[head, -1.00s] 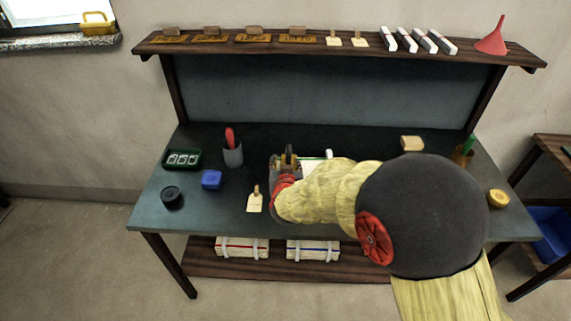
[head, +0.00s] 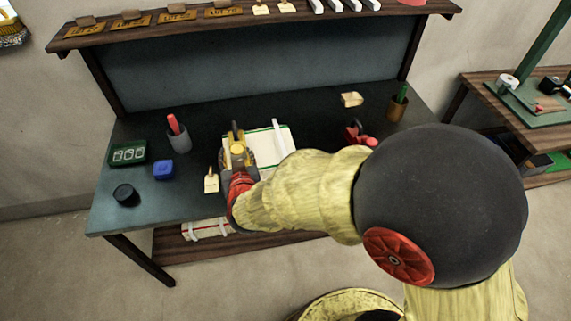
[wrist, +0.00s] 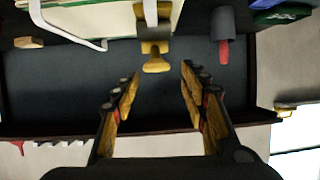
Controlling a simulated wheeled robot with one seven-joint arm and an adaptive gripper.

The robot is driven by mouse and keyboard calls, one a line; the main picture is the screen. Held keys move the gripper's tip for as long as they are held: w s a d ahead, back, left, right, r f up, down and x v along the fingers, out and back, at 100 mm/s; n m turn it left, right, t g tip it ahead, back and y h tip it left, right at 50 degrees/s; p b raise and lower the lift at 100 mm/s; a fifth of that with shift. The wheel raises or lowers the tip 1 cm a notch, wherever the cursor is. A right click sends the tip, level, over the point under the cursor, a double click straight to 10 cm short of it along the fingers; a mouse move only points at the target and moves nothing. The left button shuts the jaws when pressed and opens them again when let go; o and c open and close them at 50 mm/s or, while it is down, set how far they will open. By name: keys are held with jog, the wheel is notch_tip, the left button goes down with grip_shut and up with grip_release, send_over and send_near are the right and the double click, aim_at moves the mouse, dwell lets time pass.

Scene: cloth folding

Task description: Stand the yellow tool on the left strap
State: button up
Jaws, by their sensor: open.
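The yellow tool (wrist: 155,62) has a yellow knob-like end and a dark band. In the wrist view it lies in line with the left strap (wrist: 150,10) at the edge of a white folded bundle (wrist: 105,20); it appears to stand on the strap, but the contact is unclear. My gripper (wrist: 160,76) is open, its two fingers spread to either side, apart from the tool, with nothing between the tips. In the head view the tool (head: 237,149) shows at my gripper (head: 238,158), above the bundle's left part, and my arm hides part of the bundle.
The right strap (head: 279,138) crosses the bundle. A grey cup with a red-handled item (head: 178,138), a blue block (head: 163,170), a green tray (head: 128,153) and a black round pot (head: 126,195) stand left. A tan tag (head: 211,182) lies near my gripper. A shelf (head: 200,22) runs behind.

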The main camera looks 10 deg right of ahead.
jog(key=shift+r, duration=0.1)
jog(key=shift+r+y, duration=0.3)
jog(key=shift+r, duration=0.05)
jog(key=s+d+r+g+y, duration=0.2)
jog(key=s+d+r+g, duration=0.15)
jog(key=s+r, duration=0.4)
jog(key=s+d+r+g+h, duration=0.1)
jog(key=s+d+r+g, duration=0.1)
jog(key=s+d, duration=0.6)
jog(key=s+d+r+g+h, duration=0.1)
jog(key=s+d+r+g, duration=0.1)
jog(key=s+d, duration=0.5)
jog(key=s, duration=0.4)
jog(key=shift+s+d+h, duration=0.25)
jog(key=shift+d+h, duration=0.15)
jog(key=shift+r+g, duration=0.1)
jog(key=shift+g, duration=0.15)
jog(key=shift+c, duration=0.3)
